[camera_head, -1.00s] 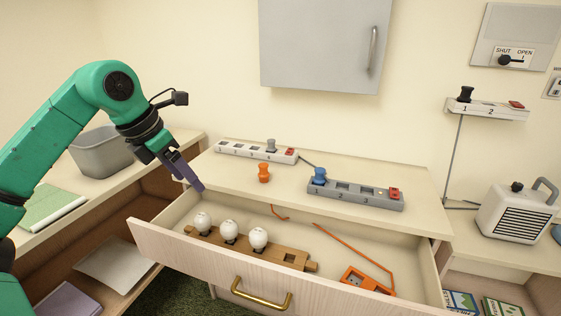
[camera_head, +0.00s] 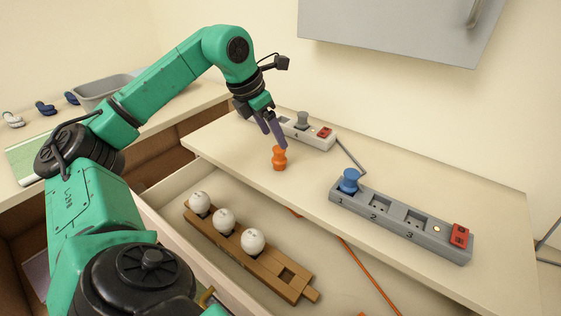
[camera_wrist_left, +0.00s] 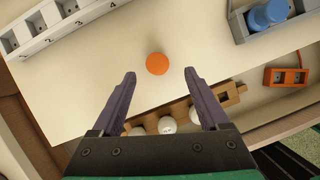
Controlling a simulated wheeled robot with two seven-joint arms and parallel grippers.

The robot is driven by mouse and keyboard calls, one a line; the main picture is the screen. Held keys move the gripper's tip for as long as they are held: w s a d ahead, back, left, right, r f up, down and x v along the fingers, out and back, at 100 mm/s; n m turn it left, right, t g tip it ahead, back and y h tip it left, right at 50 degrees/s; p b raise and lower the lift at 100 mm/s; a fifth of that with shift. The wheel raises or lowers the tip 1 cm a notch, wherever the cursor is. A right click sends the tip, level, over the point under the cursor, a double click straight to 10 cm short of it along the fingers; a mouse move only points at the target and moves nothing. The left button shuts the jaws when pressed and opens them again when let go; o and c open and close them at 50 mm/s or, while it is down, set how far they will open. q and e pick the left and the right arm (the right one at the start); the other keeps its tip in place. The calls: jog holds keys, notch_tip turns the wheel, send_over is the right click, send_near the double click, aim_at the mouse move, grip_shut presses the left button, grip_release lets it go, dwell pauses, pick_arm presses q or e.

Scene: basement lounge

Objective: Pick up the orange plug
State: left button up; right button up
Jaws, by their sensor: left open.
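The orange plug (camera_head: 279,158) stands upright on the tabletop above the open drawer, between the white and grey power strips. In the left wrist view its round orange top (camera_wrist_left: 157,64) shows just beyond the fingertips, about midway between them. My left gripper (camera_head: 273,142) is open and empty, with its purple fingers pointing down close to the plug in the head view. In the left wrist view the two fingers (camera_wrist_left: 160,75) are spread wide, with a gap on either side of the plug. My right gripper is not in view.
A grey strip (camera_head: 390,222) with a blue plug (camera_head: 348,181) stands to the right. A white strip (camera_head: 318,138) with a grey plug (camera_head: 303,120) lies behind. A grey cabinet (camera_head: 400,25) hangs above.

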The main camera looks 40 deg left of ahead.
aim_at(279, 148)
pick_arm(q)
jog(key=x, duration=0.6)
jog(key=shift+w+a+f, duration=0.2)
jog(key=shift+f, duration=0.2)
grip_shut()
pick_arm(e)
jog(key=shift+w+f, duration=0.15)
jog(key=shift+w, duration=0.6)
pick_arm(q)
jog(key=shift+r, duration=0.1)
